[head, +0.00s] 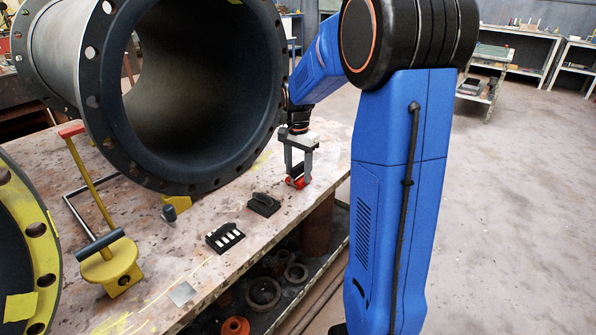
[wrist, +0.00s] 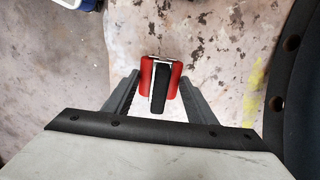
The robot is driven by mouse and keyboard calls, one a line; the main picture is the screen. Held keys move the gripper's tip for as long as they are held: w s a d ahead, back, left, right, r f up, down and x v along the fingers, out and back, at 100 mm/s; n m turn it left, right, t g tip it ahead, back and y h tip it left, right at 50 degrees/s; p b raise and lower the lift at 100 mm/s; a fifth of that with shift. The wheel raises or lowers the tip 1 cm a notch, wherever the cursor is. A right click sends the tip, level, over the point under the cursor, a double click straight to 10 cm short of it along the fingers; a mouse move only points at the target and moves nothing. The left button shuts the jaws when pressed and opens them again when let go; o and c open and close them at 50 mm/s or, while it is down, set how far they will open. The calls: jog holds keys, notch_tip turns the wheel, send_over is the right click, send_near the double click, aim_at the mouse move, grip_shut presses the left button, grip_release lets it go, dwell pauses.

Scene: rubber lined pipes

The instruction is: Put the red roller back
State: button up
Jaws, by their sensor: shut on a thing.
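The red roller (head: 297,182) is between the fingers of my gripper (head: 299,168), low over the right part of the workbench (head: 215,270). In the wrist view the red roller (wrist: 147,74) shows red on both sides of a black middle piece with pale edges. My gripper (wrist: 160,90) is shut on it, with one grey finger on each side. I cannot tell from these views whether the roller touches the bench top.
A big dark flanged pipe (head: 110,120) stands left of my gripper. A small black block (head: 263,205) and a black holder with pale pieces (head: 225,238) lie in front. A yellow stand (head: 110,266) is at left. Rings sit on the lower shelf.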

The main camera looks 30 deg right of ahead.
aim_at(298, 166)
jog(key=shift+f, duration=0.15)
jog(key=o, duration=1.4)
jog(key=shift+o, duration=0.2)
notch_tip(298, 166, up, 11)
jog(key=shift+r, duration=0.15)
jog(key=s+a+r+n+t, duration=0.2)
jog(key=s+a+n, duration=0.65)
jog(key=s, duration=0.65)
jog(key=s+a+f+n+t, duration=0.1)
jog(key=s+a+f+n, duration=0.1)
jog(key=s, duration=0.5)
jog(key=s+a+f+n+t, duration=0.1)
jog(key=s+a+f+n, duration=0.2)
jog(key=s, duration=0.5)
jog(key=shift+a+f+t, duration=0.4)
jog(key=shift+a+f, duration=0.25)
jog(key=shift+a, duration=0.4)
